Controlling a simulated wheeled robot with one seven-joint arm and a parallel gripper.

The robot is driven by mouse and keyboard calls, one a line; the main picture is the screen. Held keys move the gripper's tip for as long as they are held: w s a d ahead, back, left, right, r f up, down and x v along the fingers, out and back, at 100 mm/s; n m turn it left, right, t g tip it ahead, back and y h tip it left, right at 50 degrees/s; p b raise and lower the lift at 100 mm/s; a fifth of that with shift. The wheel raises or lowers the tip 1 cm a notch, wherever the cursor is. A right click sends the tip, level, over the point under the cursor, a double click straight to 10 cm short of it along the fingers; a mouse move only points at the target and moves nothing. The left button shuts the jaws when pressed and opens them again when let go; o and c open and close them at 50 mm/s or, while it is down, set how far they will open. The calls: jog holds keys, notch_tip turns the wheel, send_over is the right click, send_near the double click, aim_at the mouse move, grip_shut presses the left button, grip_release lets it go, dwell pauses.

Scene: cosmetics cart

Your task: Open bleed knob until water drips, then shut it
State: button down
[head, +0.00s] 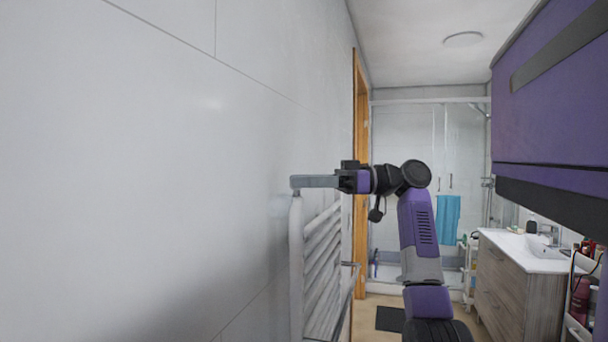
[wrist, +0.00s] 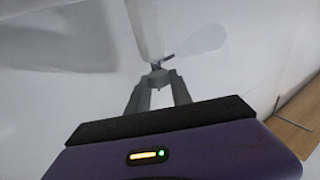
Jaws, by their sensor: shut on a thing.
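A white towel radiator (head: 297,265) with several rails hangs on the left wall, and its upright tube also shows in the wrist view (wrist: 147,32). My gripper (head: 298,183) reaches in from the right to the top of the near upright. In the wrist view its two grey fingertips (wrist: 157,78) come together on the small bleed knob (wrist: 157,66) at the end of the tube. The fingers hide much of the knob, and its turn cannot be told. In the head view the knob is hidden behind the fingers. I see no water drops.
The pale tiled wall (head: 150,170) is close on the left. A wood door frame (head: 360,180), a shower with a blue towel (head: 447,218), and a vanity with a white basin (head: 530,250) stand farther back. A cart with bottles (head: 580,300) is at the right edge.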

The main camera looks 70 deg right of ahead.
jog(key=n+g+y+p, duration=0.1)
jog(key=y, duration=0.1)
jog(key=n+g+y+p, duration=0.1)
jog(key=n+g+y, duration=0.1)
jog(key=shift+w+d+r, duration=0.15)
jog(key=shift+d, duration=0.05)
jog(key=shift+n+g+y, duration=0.4)
jog(key=shift+n+g, duration=0.1)
jog(key=shift+f+g+p, duration=0.2)
jog(key=shift+g+p, duration=0.1)
jog(key=c, duration=1.1)
grip_release()
jog(key=shift+c, duration=0.2)
jog(key=shift+d, duration=0.1)
jog(key=v, duration=0.7)
jog(key=shift+d, duration=0.25)
